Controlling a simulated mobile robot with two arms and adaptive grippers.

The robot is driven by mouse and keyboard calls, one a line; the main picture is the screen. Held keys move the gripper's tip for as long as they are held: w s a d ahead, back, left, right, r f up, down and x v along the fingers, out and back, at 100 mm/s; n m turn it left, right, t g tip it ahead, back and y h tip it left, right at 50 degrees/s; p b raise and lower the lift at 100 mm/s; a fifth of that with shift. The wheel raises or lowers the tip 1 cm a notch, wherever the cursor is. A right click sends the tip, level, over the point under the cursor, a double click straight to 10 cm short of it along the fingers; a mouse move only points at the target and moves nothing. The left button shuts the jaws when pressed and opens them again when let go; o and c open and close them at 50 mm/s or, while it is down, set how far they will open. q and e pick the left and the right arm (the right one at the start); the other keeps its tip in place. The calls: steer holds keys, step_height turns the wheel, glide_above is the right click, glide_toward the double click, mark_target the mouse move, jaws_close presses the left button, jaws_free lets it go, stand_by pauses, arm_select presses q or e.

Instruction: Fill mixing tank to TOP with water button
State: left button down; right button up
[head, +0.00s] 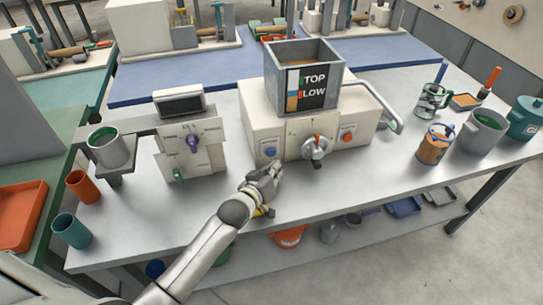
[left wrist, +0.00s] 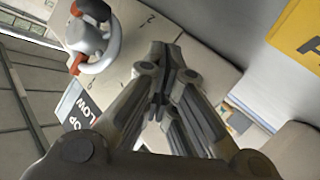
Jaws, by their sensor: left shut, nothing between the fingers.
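The mixing tank (head: 275,80) is an open grey box on a cream machine base (head: 375,135). Its front plate (head: 307,88) reads TOP and LOW; this plate also shows in the left wrist view (left wrist: 78,115). A blue button (head: 270,152) is on the left of the base front. A dial with a red-tipped lever (head: 316,148) is in the middle, and a red-orange button (head: 347,138) is on the right. The dial shows in the left wrist view (left wrist: 88,38). My left gripper (head: 272,170) is shut and empty, just below the blue button. Contact cannot be told.
A unit with a purple knob (head: 193,142) and a grey cup (head: 108,148) stand to the left. A curved pipe (head: 385,108) leaves the base at right. Several mugs (head: 435,145) stand at the table's right end. The white table (head: 340,195) is clear in front.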

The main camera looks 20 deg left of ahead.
mark_target(271, 153)
arm_select(q)
steer(key=shift+w+a, duration=0.4)
steer(key=shift+w, duration=0.2)
steer(key=shift+r, duration=0.1)
stand_by(1.0)
steer(key=shift+w+a, duration=0.25)
steer(key=shift+w, duration=0.1)
steer(key=shift+w+a, duration=0.25)
steer(key=shift+w, duration=0.1)
stand_by(2.1)
